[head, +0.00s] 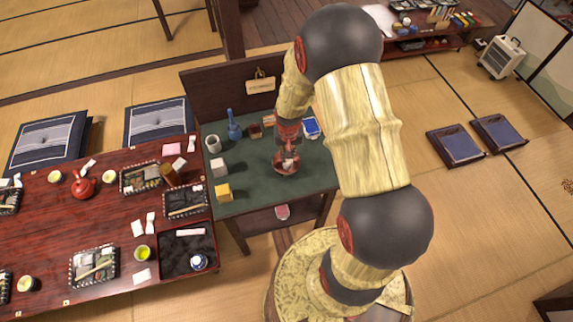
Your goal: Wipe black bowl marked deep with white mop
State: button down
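My gripper (287,163) points down over the green-topped side table (262,190), right of the middle of its top. The fingers are small and partly blend with a reddish-brown round thing at or just under them. I cannot tell whether this thing is a bowl, or whether the fingers are open or hold anything. I cannot make out a black bowl marked deep or a white mop for certain. My arm hides the right part of the table top.
A blue-and-white item (311,127) is near the back right. A red-brown dining table (60,225) stands left. The table's front middle is clear.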

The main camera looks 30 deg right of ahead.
jog(key=n, duration=0.4)
jog(key=shift+w+d+f, duration=0.1)
jog(key=n+b, duration=0.2)
jog(key=n, duration=0.2)
jog(key=shift+f+y+b, duration=0.15)
jog(key=shift+y+b, duration=0.15)
jog(key=shift+y, duration=0.1)
jog(key=shift+r+n+b, duration=0.2)
jog(key=shift+n+b, duration=0.3)
jog(key=shift+n, duration=0.5)
jog(key=m+p, duration=0.2)
jog(key=m, duration=0.2)
jog(key=shift+w+r+p, duration=0.1)
jog(key=shift+r+p, duration=0.05)
jog(key=shift+p, duration=0.25)
jog(key=m+p, duration=0.1)
jog(key=m, duration=0.2)
jog(key=shift+w+m+h, duration=0.1)
jog(key=shift+m+h, duration=0.2)
jog(key=m+b, duration=0.1)
jog(key=m, duration=0.2)
jog(key=m+b, duration=0.1)
jog(key=shift+w+f+h+b, duration=0.1)
jog(key=shift+f+h+b, duration=0.15)
jog(key=shift+h+b, duration=0.05)
jog(key=shift+d+r+m+b, duration=0.15)
jog(key=shift+m+b, duration=0.3)
jog(key=shift+m, duration=0.75)
